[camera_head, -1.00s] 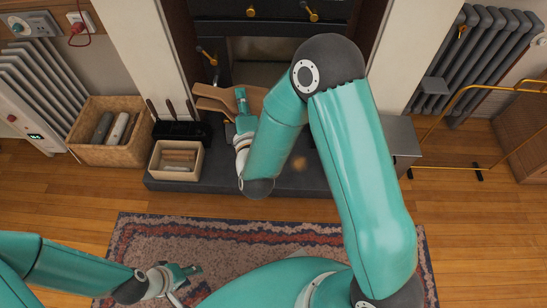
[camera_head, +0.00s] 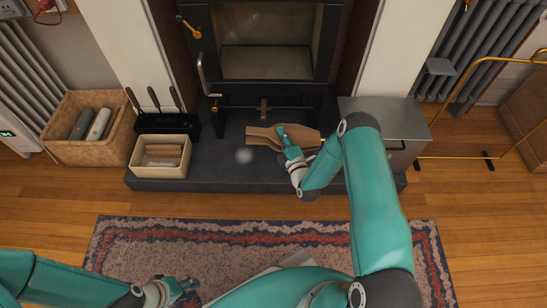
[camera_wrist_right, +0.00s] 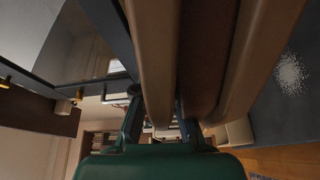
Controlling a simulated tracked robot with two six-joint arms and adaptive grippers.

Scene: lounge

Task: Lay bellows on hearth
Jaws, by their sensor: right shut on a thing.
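The wooden bellows (camera_head: 262,135) are at the hearth (camera_head: 232,172), in front of the stove, lying roughly left to right in the head view. My right gripper (camera_head: 284,140) is shut on the bellows near their middle. In the right wrist view the bellows (camera_wrist_right: 208,60) fill the space between the fingers of my right gripper (camera_wrist_right: 160,130). I cannot tell whether the bellows touch the slab. My left gripper (camera_head: 185,288) is empty over the rug at lower left, too small to judge its opening.
A cream box (camera_head: 160,156) and a black tool stand (camera_head: 168,122) occupy the hearth's left end. A grey metal box (camera_head: 398,125) stands at its right end. A wicker basket (camera_head: 88,135) is further left. A pale ash patch (camera_head: 243,155) marks the slab.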

